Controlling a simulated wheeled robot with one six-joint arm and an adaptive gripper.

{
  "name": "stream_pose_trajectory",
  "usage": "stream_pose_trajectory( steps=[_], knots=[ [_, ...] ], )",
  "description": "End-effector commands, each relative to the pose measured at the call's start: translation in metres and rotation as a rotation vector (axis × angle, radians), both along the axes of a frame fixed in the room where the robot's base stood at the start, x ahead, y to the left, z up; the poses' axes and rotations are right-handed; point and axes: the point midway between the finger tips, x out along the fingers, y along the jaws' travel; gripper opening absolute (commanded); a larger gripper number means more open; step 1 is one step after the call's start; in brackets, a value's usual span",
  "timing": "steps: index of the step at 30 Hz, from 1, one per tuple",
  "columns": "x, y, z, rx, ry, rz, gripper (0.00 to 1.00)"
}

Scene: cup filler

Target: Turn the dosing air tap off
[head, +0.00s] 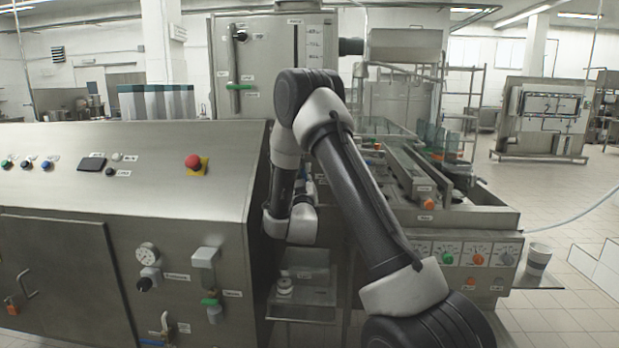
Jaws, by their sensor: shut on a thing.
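Labels are too small to read, so I cannot tell which tap is the dosing air tap. A green-handled tap (210,302) sits below a grey filter unit (206,262) on the front of the steel cabinet. Another green lever (240,87) lies sideways on a vertical pipe on the tall filler housing at the back. A blue-handled valve (153,342) shows at the bottom edge. My arm reaches up from the lower right, bends over, and goes down to the wrist beside the cabinet's right end. My gripper's fingers do not show; the wrist and arm hide that area.
The steel cabinet (95,170) with a red emergency button (193,162) fills the left. A conveyor unit with a knob panel (462,253) stands at right. A cup stack (537,260) stands on a side shelf. The tiled floor at right is mostly clear.

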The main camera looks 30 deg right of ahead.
Motion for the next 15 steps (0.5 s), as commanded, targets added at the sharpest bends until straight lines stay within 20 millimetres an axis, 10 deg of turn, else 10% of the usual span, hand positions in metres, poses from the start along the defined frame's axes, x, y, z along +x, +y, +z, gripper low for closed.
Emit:
stream_pose_trajectory(
  steps=[15],
  knots=[
    [0.021, 0.019, -0.013, -0.405, 0.275, 0.0, 0.0]
  ],
)
